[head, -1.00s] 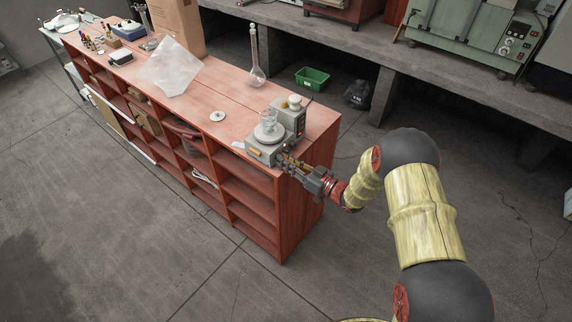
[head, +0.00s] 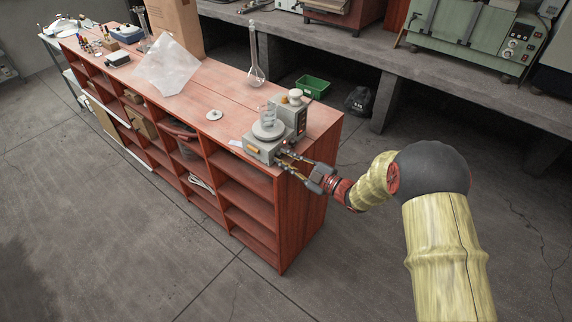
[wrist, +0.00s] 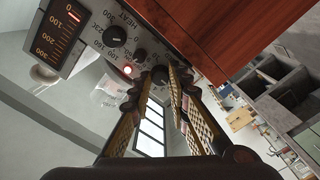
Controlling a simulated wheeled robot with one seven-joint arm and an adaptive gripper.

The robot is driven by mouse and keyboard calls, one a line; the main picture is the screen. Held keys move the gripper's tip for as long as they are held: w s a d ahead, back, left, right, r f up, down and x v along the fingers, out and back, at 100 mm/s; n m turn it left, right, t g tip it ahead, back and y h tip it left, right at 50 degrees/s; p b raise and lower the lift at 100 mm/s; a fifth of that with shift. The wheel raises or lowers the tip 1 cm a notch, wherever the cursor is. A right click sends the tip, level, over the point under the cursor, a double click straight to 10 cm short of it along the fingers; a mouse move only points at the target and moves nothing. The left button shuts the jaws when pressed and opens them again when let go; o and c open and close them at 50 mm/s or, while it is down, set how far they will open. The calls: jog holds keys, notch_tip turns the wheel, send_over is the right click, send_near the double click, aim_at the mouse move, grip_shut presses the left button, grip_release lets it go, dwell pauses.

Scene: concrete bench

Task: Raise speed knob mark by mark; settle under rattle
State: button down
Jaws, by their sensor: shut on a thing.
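The grey stirrer hotplate (head: 262,151) stands at the near right end of the red bench, with a glass beaker (head: 267,114) on its round plate. My gripper (head: 284,160) reaches the front panel from the right. In the wrist view my gripper (wrist: 168,75) has its fingertips closed on a second dark knob, the speed knob (wrist: 161,74), mostly hidden by them.
The floor in front is clear.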

jog(key=n+b, duration=0.4)
jog(key=shift+f, duration=0.35)
jog(key=shift+r+n+b, duration=0.1)
jog(key=shift+n+b, duration=0.7)
jog(key=shift+n, duration=0.5)
jog(key=c, duration=1.7)
grip_release()
jog(key=shift+r, duration=0.15)
jog(key=shift+o, duration=0.2)
jog(key=v, duration=0.8)
